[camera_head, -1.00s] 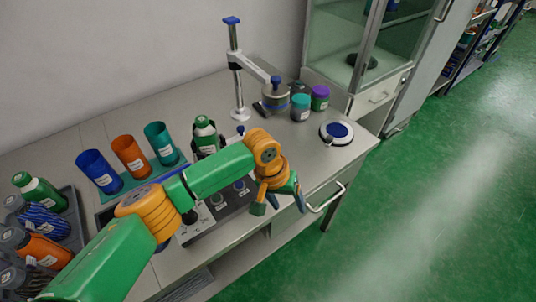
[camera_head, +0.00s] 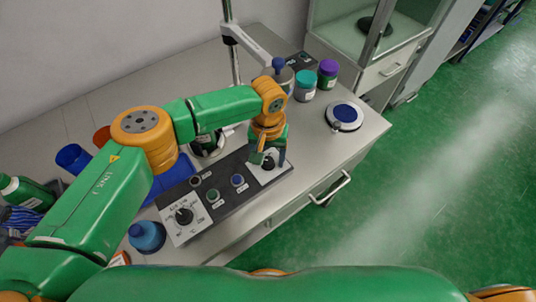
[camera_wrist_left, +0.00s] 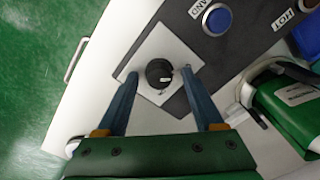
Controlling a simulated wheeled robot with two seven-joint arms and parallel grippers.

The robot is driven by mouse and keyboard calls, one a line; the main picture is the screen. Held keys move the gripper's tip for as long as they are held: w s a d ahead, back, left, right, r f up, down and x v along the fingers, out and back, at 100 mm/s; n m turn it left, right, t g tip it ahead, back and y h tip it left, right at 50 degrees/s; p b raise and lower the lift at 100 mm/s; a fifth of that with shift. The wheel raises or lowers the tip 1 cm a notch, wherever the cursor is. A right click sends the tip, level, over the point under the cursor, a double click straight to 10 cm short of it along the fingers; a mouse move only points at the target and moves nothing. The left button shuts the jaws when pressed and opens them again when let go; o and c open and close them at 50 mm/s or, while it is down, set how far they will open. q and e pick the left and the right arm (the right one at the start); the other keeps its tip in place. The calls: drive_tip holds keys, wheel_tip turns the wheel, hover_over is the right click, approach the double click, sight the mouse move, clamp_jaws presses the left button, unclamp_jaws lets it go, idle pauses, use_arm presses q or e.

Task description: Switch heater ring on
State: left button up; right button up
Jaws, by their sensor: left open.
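A dark control panel (camera_head: 222,190) lies along the bench front. At its right end a black rotary knob (camera_head: 268,164) sits on a white square plate. The knob also shows in the left wrist view (camera_wrist_left: 159,72). My left gripper (camera_head: 269,155) points down over it, open. In the left wrist view the blue fingers of my left gripper (camera_wrist_left: 158,76) stand on either side of the knob; whether they touch it I cannot tell. The panel also carries a blue button (camera_head: 238,181), a green button (camera_head: 212,195) and a larger dial (camera_head: 184,215). My right gripper is out of view.
A blue-topped stand (camera_head: 344,115), teal jar (camera_head: 305,85) and purple-capped jar (camera_head: 327,74) are further right. A drawer handle (camera_head: 330,189) projects from the bench front.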

use_arm(q)
drive_tip(key=shift+s+r, duration=0.1)
drive_tip(key=shift+s, duration=0.05)
clamp_jaws()
drive_tip(key=shift+r+m, duration=0.1)
drive_tip(key=shift+m, duration=0.2)
drive_tip(key=m+p, duration=0.1)
drive_tip(key=m, duration=0.1)
drive_tip(key=shift+m, duration=0.4)
drive_tip(key=m+p, duration=0.1)
drive_tip(key=m, duration=0.3)
drive_tip(key=shift+m, duration=0.3)
drive_tip(key=m+p, duration=0.1)
drive_tip(key=m, duration=0.4)
drive_tip(key=shift+m, duration=2.4)
unclamp_jaws()
